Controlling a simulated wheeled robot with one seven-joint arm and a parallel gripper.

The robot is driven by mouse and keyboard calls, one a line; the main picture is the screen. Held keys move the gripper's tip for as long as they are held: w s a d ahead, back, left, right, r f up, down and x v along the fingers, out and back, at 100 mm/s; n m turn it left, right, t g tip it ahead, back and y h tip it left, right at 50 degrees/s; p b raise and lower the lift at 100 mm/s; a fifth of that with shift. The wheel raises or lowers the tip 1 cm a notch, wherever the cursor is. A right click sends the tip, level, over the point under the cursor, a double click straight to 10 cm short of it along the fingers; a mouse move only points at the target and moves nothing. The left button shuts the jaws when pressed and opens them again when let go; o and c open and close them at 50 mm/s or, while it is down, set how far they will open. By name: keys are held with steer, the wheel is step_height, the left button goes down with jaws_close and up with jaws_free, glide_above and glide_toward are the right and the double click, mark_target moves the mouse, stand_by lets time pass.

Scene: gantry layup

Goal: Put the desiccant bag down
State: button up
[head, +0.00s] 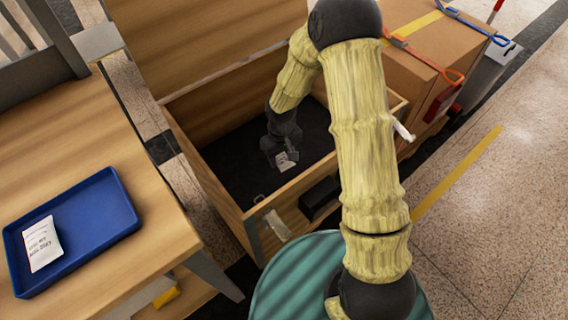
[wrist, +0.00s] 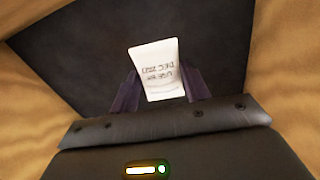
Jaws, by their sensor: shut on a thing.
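A small white desiccant bag with printed text (wrist: 157,69) is between the two fingers of my gripper (wrist: 155,92) in the wrist view. My gripper (head: 281,160) is shut on it. The crate has a dark floor, which lies below the bag. I cannot tell whether the bag touches that floor. Another white printed bag (head: 42,244) lies in a blue tray (head: 112,205) at the left.
The blue tray stands on a wooden table (head: 75,125). The crate's walls surround my gripper, and its raised lid (head: 190,40) stands behind. A cardboard box (head: 420,45) with straps is at the right. The dark crate floor (head: 235,165) has bare room.

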steer(key=f+b, duration=0.1)
steer(key=f, duration=0.1)
steer(key=a+f+b, duration=0.1)
steer(key=shift+s+f+n+b, duration=0.15)
steer(key=shift+f+n+b, duration=0.15)
steer(key=shift+f+b, duration=0.05)
steer(key=shift+a+f+b, duration=0.2)
steer(key=shift+f+b, duration=0.05)
steer(key=shift+b, duration=0.1)
steer(key=shift+s+a, duration=0.1)
steer(key=shift+r, duration=0.1)
steer(key=b, duration=0.2)
glide_above(277, 186)
steer(key=shift+f, duration=2.55)
steer(key=shift+f+b, duration=1.5)
steer(key=shift+f, duration=1)
steer(key=shift+f, duration=0.2)
